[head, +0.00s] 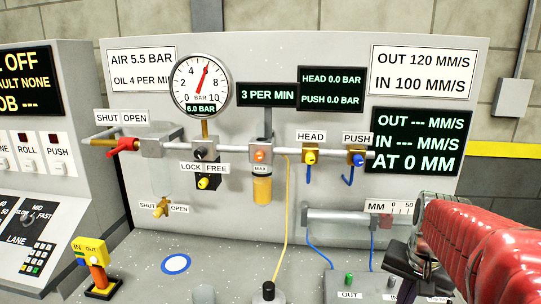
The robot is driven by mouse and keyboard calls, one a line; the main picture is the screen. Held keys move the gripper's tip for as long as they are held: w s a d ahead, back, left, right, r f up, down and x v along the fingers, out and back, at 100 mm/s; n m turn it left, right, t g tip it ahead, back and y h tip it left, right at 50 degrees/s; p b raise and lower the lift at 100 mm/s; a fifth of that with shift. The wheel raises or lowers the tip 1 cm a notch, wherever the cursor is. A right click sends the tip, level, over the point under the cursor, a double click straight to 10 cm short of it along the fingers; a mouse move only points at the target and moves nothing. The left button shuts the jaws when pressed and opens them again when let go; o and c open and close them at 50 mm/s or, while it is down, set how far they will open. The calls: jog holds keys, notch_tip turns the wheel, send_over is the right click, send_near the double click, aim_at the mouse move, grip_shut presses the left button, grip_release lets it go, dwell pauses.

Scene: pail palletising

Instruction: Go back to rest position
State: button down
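My arm in a red ribbed sleeve reaches in from the lower right of the head view. At its end my gripper (412,284) shows as dark parts low in the picture, over the right part of the bench. Its fingertips are small and partly cut by the bottom edge, so I cannot tell whether they are open or shut. I see nothing clearly held. No pail or pallet shows.
A grey panel (330,60) carries a pressure gauge (201,84), a red valve handle (122,147) and displays. A left console (35,205) has lit screens. A blue-ringed disc (175,263) lies mid-left.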

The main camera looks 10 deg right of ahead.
jog(key=s+a+n+t, duration=0.1)
jog(key=s+a+n, duration=0.1)
jog(key=a, duration=0.5)
jog(key=s+a+r+n+t, duration=0.1)
jog(key=a+n, duration=0.3)
jog(key=a, duration=0.4)
jog(key=s+a+r+n+t+y, duration=0.1)
jog(key=s+a+n, duration=0.1)
jog(key=a, duration=0.6)
jog(key=shift+s+n, duration=0.3)
jog(key=shift+n, duration=0.5)
jog(key=shift+r, duration=0.1)
jog(key=shift+a, duration=0.25)
